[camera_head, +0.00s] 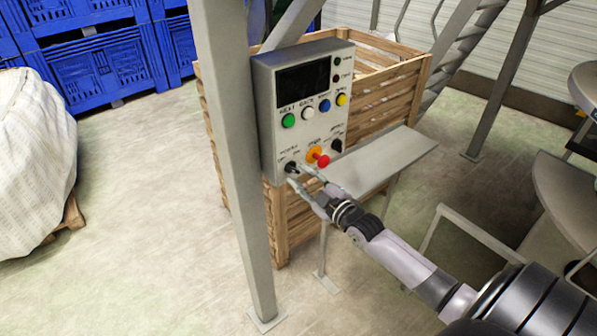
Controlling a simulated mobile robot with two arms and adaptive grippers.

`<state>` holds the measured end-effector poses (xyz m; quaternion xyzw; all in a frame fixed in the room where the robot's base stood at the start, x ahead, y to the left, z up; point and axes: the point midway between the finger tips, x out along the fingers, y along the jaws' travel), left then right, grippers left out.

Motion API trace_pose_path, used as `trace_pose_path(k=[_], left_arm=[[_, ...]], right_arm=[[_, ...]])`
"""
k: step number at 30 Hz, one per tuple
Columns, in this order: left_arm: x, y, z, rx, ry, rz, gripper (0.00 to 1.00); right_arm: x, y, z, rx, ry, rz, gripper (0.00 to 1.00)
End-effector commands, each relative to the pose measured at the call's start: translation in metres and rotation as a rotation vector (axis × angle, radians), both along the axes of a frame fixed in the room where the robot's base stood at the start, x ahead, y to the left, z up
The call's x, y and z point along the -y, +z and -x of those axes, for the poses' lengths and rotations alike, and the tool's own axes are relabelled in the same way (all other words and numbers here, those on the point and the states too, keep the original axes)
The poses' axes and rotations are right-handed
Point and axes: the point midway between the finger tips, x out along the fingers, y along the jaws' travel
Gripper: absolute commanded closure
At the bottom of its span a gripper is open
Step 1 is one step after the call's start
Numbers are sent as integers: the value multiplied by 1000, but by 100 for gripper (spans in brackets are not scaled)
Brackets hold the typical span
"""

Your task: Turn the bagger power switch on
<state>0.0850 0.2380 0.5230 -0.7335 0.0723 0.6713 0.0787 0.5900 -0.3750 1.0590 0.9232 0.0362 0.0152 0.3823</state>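A grey control box (264,120) with a dark screen is mounted by a steel post. The bagger power switch (291,167), a small black rotary knob, sits at its lower left under a label that seems to read power. My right gripper (299,176) comes in from the lower right. Its two fingers are apart, with the fingertips just below and right of the knob. I cannot tell whether they touch it. The knob's exact setting is too small to read. My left gripper is not in view.
A red emergency button (323,161) on an orange base and another black knob (337,145) sit close right of the switch. Coloured buttons line the row above. A grey shelf (385,162) juts out right of the box. A steel post (232,150) stands left.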

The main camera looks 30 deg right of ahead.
Motion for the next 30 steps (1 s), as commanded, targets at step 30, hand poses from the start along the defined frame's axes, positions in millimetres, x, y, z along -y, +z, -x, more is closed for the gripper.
trace_pose_path(k=[30], left_arm=[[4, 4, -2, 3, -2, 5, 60]], right_arm=[[-2, -1, -21, -1, 0, 0, 100]])
